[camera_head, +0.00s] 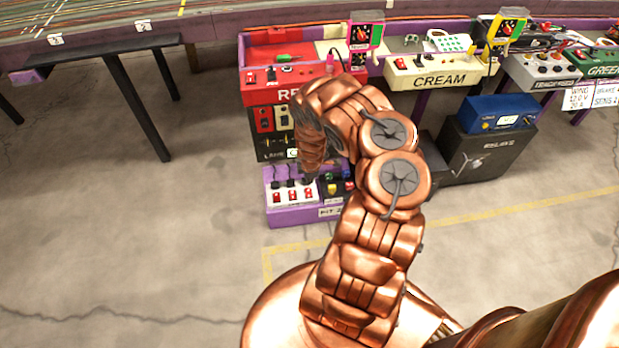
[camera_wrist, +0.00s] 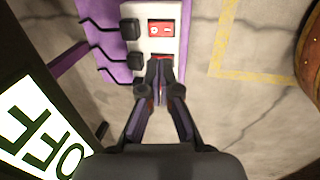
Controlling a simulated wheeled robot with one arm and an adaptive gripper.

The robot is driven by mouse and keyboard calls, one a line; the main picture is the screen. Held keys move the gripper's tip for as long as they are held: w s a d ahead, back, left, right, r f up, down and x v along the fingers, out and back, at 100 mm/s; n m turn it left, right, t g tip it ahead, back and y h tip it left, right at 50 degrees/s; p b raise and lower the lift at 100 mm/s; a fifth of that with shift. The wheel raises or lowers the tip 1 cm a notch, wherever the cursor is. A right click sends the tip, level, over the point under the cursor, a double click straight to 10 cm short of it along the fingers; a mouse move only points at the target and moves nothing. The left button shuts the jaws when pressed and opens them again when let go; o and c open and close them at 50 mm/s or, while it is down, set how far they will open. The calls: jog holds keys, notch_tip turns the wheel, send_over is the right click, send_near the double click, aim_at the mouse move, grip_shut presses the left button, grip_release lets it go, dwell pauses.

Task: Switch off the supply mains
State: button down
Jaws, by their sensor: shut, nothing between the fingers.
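A white switch strip (camera_head: 294,193) with several red rocker switches and black plugs sits on a low purple unit (camera_head: 300,214). In the wrist view, the strip (camera_wrist: 142,45) shows one clear red rocker (camera_wrist: 160,28). My gripper (camera_wrist: 158,68) is shut and empty, with its fingertips over a second red rocker (camera_wrist: 178,57), which they partly hide. I cannot tell if they touch it. No label visible here marks which switch is the supply mains. In the head view my wrist and arm largely hide the gripper.
A dark RELAYS cabinet (camera_head: 487,152) stands right. The floor in front is clear.

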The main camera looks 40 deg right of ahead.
jog(key=shift+p+v, duration=0.6)
jog(key=shift+v, duration=0.6)
